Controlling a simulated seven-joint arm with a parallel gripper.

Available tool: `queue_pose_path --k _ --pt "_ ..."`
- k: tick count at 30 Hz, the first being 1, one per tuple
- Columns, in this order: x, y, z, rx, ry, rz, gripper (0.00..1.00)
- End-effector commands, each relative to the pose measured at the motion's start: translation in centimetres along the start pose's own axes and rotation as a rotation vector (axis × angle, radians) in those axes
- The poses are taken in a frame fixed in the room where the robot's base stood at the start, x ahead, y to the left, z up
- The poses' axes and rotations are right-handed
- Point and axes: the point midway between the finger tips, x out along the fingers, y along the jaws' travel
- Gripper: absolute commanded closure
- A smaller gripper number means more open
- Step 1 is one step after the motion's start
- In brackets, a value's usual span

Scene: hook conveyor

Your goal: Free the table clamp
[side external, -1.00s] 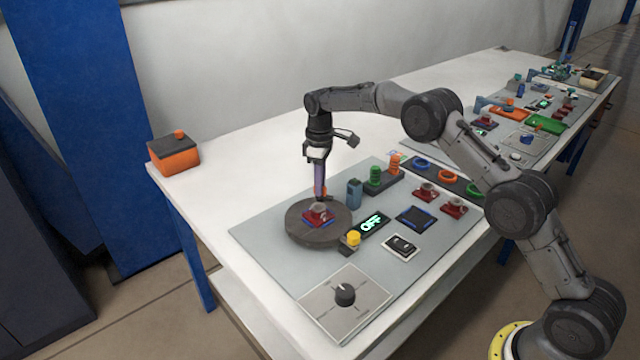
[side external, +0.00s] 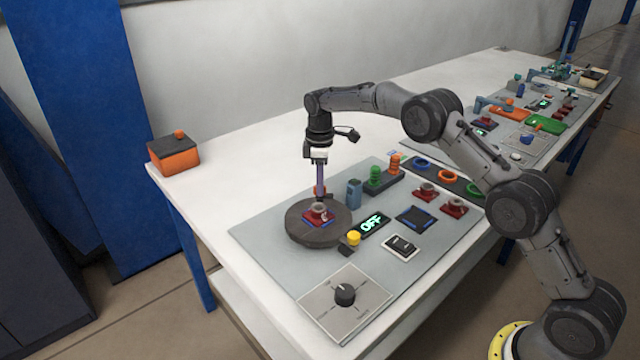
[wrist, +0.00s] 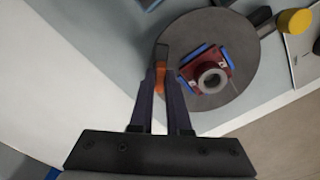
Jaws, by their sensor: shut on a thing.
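A dark round table (side external: 297,228) stands on the grey panel; it also shows in the wrist view (wrist: 240,100). A red block with a grey ring (side external: 319,214) sits on it between blue jaw strips, seen closer in the wrist view (wrist: 210,74). An orange clamp handle (wrist: 159,82) is at the table's edge beside the block. My gripper (wrist: 165,76) points down and is shut on this handle, with a finger on each side. In the side view my gripper (side external: 320,190) hides most of the handle. The clamp's inner mechanism is hard to make out.
A yellow button (side external: 353,238) and a display reading OFF (side external: 371,223) are right of the table. A black knob (side external: 344,294) is in front. Green and orange posts, coloured rings and two more red blocks stand to the right. An orange box (side external: 174,155) is at the far left corner.

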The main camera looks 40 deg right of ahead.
Motion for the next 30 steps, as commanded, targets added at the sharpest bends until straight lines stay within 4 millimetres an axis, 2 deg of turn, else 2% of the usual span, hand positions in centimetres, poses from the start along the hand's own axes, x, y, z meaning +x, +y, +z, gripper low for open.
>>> queue_pose_path --k 2,3,7,16,20,23,30 --pt "-0.2 0.0 -0.1 -0.002 0.003 0.003 1.0" --pt "-0.2 0.0 -0.1 -0.002 0.003 0.003 0.8" --pt "-0.1 0.0 -0.1 -0.001 0.002 0.002 0.56" --pt "-0.1 0.0 0.0 0.0 0.001 0.001 0.55" --pt "-0.9 0.1 -0.1 0.0 0.003 0.003 0.55" --pt "-2.5 0.1 -0.1 0.0 0.004 0.005 0.55" --pt "-7.6 0.1 -0.1 0.0 0.004 0.005 0.55"
